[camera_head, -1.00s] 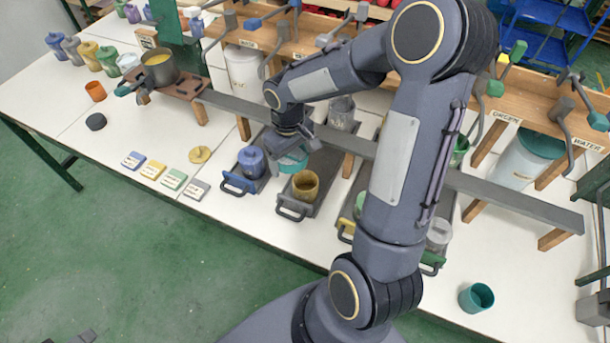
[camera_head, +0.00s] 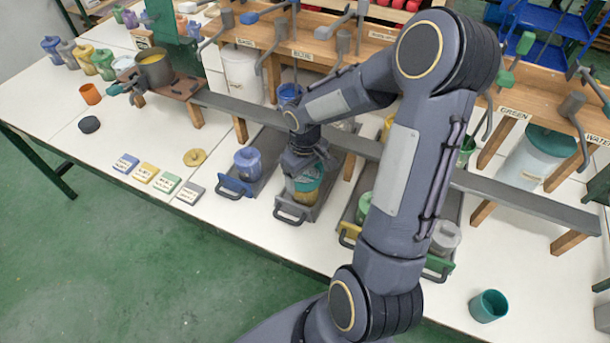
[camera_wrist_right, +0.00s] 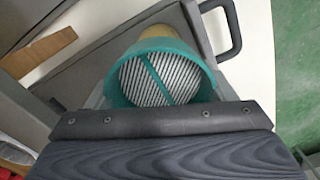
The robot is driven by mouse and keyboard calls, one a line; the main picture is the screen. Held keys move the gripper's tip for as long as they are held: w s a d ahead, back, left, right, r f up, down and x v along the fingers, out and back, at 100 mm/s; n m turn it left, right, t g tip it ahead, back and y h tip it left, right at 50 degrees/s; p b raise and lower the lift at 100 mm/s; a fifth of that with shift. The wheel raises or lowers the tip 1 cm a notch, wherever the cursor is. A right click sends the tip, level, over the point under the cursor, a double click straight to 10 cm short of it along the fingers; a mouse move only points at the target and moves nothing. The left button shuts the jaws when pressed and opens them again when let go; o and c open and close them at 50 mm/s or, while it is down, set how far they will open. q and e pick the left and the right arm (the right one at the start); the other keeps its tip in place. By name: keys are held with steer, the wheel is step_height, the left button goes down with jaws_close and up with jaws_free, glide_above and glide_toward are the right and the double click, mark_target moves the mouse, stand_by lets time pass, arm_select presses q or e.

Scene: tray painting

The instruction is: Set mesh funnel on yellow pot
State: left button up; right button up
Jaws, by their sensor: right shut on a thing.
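My right gripper (camera_head: 303,166) is shut on the teal mesh funnel (camera_head: 308,180). The funnel is directly over the yellow pot (camera_head: 303,198), which stands on a grey tray with a dark handle. In the right wrist view the teal funnel (camera_wrist_right: 170,98) shows its striped mesh and crossbar beside the gripper's dark jaw edge (camera_wrist_right: 160,117). A strip of the yellow pot (camera_wrist_right: 160,34) shows past the funnel's rim. I cannot tell whether the funnel touches the pot. My left gripper is not in view.
A blue lidded pot (camera_head: 247,162) stands on the tray to the left. A grey rail (camera_head: 480,193) crosses behind the trays. A teal cup (camera_head: 488,305) stands at the front right.

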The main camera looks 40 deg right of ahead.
mark_target(305, 177)
steer(key=shift+f+b, duration=0.45)
steer(key=shift+f, duration=0.15)
steer(key=o, duration=1)
step_height(305, 177, up, 2)
steer(key=shift+r+p, duration=0.1)
steer(key=shift+p, duration=0.65)
step_height(305, 177, up, 10)
steer(key=shift+s+a+r+m+t+y, duration=0.45)
steer(key=shift+s+a+r+t+y, duration=0.4)
steer(key=shift+s+a, duration=1.5)
steer(key=shift+s+a+r+m+t+y, duration=0.45)
steer(key=shift+s+a+r+t, duration=0.4)
steer(key=shift+s+a, duration=1.45)
steer(key=shift+s+a+r+m+t+y, duration=0.55)
steer(key=shift+s+a+t, duration=0.75)
steer(key=shift+s, duration=1.85)
steer(key=shift+a, duration=0.2)
